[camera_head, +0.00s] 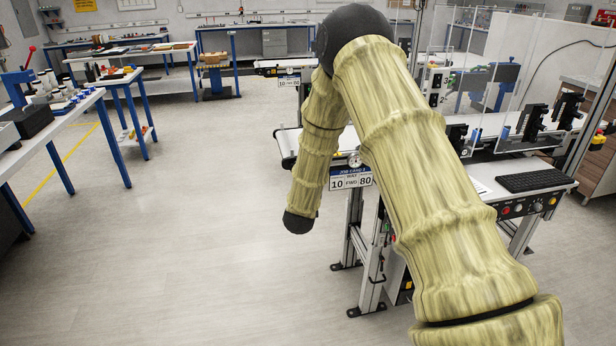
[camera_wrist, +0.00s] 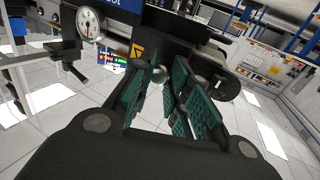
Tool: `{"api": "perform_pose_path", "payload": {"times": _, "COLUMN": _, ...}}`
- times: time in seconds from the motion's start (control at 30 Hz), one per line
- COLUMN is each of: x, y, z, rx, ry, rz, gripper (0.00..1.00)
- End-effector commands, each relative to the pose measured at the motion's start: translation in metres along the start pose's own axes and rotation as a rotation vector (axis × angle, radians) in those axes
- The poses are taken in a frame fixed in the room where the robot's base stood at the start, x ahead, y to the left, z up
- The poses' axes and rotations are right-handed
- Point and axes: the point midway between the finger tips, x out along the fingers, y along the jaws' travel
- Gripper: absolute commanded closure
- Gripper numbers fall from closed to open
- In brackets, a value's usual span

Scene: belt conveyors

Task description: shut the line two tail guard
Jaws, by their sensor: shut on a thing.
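In the wrist view my gripper (camera_wrist: 157,86) has its green ribbed pads closed around a small pale round knob (camera_wrist: 158,73). The knob sits in front of a dark panel (camera_wrist: 170,48) that bears a yellow warning triangle. This panel looks like the tail guard, but how far it stands open or shut cannot be told. In the head view my arm bends down beside the end of the near conveyor (camera_head: 287,141). My gripper is hidden there, and the guard does not show clearly.
A sign (camera_head: 350,179) reading "10 FWD 80" hangs at the near conveyor's end. A second conveyor (camera_head: 285,66) stands behind. A round dial gauge (camera_wrist: 89,24) is at upper left in the wrist view. Blue-legged benches (camera_head: 60,128) line the left; the floor (camera_head: 190,230) between is clear.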

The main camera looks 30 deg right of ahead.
Motion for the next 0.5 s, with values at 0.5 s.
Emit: {"api": "perform_pose_path", "payload": {"times": 0.5, "x": 0.0014, "y": -0.0021, "z": -0.0033, "rx": 0.002, "ry": 0.006, "rz": -0.001, "gripper": 0.6}}
